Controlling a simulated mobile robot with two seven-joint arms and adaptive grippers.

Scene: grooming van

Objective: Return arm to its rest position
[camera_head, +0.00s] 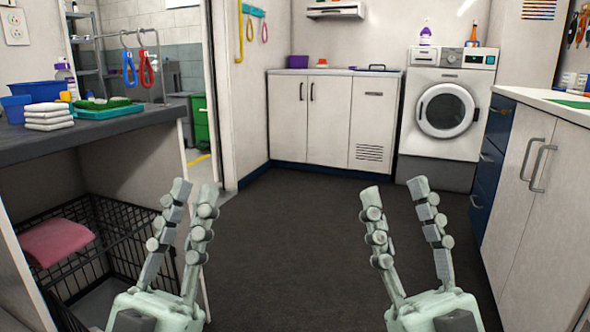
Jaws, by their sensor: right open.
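My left gripper (192,190) shows at the lower left, pointing up and forward in front of the side of the left table. Its two fingers are apart and nothing is between them. My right gripper (395,186) shows at the lower right of centre, over the dark floor. Its fingers are spread wide apart and empty. Both grippers are at about the same height and touch nothing that I can see. The arms behind the grippers are mostly out of view.
A table (95,128) with towels (48,117) and blue bins stands left, above a wire crate (115,238) with a pink cloth (57,241). A cabinet (533,190) stands right. A washer (447,112) and white cupboards (330,122) line the back. The middle floor (300,225) is clear.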

